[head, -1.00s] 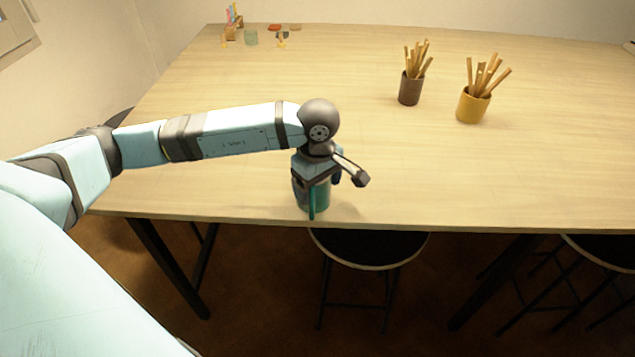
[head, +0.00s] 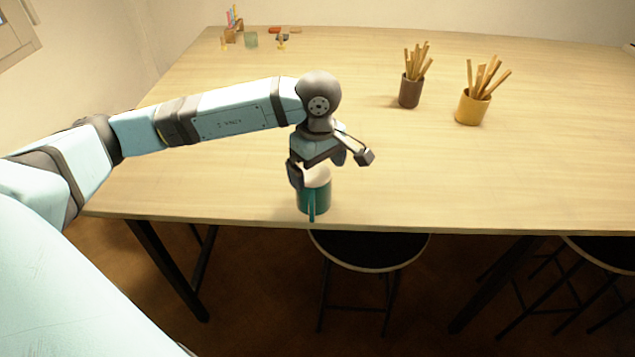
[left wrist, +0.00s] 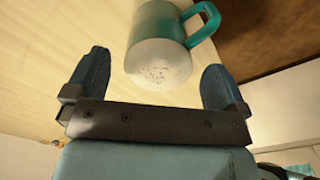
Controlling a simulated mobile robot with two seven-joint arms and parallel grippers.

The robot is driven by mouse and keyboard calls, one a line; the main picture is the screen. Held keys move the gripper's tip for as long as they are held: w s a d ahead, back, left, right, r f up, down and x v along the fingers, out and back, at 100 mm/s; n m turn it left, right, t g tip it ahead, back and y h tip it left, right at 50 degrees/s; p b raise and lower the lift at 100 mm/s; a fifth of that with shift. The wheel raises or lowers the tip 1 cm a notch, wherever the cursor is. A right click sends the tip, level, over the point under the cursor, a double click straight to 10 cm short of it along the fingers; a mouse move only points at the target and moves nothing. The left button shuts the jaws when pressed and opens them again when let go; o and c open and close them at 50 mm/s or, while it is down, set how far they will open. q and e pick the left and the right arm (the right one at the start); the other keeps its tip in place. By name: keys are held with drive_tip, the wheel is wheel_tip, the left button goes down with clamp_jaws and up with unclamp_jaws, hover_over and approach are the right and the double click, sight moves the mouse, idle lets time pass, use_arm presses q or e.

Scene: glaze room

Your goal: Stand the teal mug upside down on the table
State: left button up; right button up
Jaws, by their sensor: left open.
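The teal mug (head: 316,200) stands on the table (head: 230,190) close to its front edge. Its pale, speckled base end (left wrist: 158,64) faces up toward my gripper in the left wrist view, so it stands upside down. Its teal handle (head: 311,206) points toward the front edge; in the left wrist view the handle (left wrist: 205,22) is at the upper right. My left gripper (head: 317,171) is open just above the mug, with its fingers (left wrist: 153,70) on either side of the base end and apart from it. My right gripper is not in view.
A brown cup (head: 409,93) and a yellow cup (head: 472,109), both holding wooden sticks, stand at the back right. Small items, including a greenish block (head: 251,41), sit at the far left. A stool (head: 368,248) is below the front edge. The table's middle is clear.

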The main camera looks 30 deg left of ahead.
use_arm(q)
wheel_tip(320, 180, up, 7)
drive_tip(key=shift+f, duration=0.15)
idle(0.6)
